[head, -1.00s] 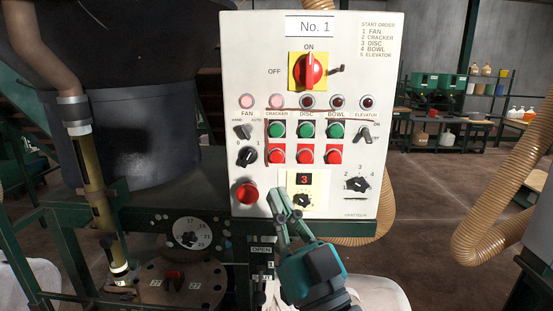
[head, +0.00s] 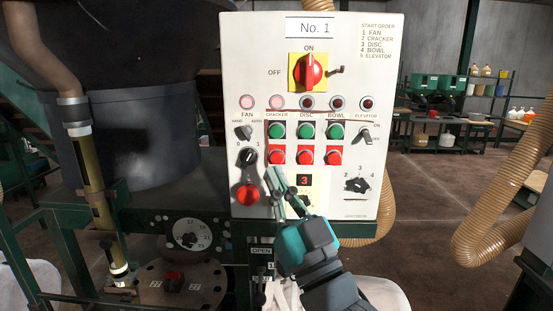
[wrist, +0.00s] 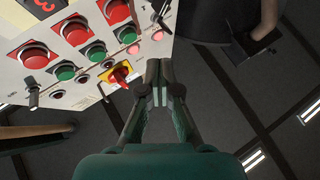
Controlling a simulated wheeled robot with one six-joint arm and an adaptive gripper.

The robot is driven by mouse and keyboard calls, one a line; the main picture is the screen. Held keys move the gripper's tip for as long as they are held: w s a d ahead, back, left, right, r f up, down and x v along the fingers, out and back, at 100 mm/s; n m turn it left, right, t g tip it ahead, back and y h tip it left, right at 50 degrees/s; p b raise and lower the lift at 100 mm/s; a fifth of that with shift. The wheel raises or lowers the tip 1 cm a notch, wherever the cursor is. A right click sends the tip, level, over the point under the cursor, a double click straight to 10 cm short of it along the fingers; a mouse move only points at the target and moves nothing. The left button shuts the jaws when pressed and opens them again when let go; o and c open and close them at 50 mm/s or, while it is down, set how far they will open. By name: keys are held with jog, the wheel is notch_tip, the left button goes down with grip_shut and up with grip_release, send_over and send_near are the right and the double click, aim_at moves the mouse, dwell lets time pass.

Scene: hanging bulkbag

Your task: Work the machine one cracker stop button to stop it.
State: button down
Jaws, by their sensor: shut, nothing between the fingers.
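The machine one panel (head: 235,60) is a white upright board marked "No. 1". The red cracker stop button (head: 277,156) sits under the green cracker button (head: 277,130), at the left of the red row. My gripper (head: 272,174) is shut and empty, its tips just below the cracker stop button in the head view. I cannot tell whether they touch the panel. In the wrist view, the panel is upside down; the cracker stop button (wrist: 118,11) is at the top, above and left of my gripper (wrist: 160,92). The cracker lamp (head: 277,102) is pale pink.
Red disc (head: 306,156) and bowl (head: 334,156) stop buttons stand to the right. A large red button (head: 248,195) and black selector (head: 247,157) are to the left. The fan lamp (head: 247,102) is also pale. A ribbed hose (head: 480,220) hangs at right.

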jog(key=shift+w, duration=2.7)
jog(key=shift+w, duration=0.1)
jog(key=shift+w, duration=0.3)
jog(key=shift+w, duration=0.45)
jog(key=shift+s, duration=0.85)
jog(key=shift+s, duration=2.5)
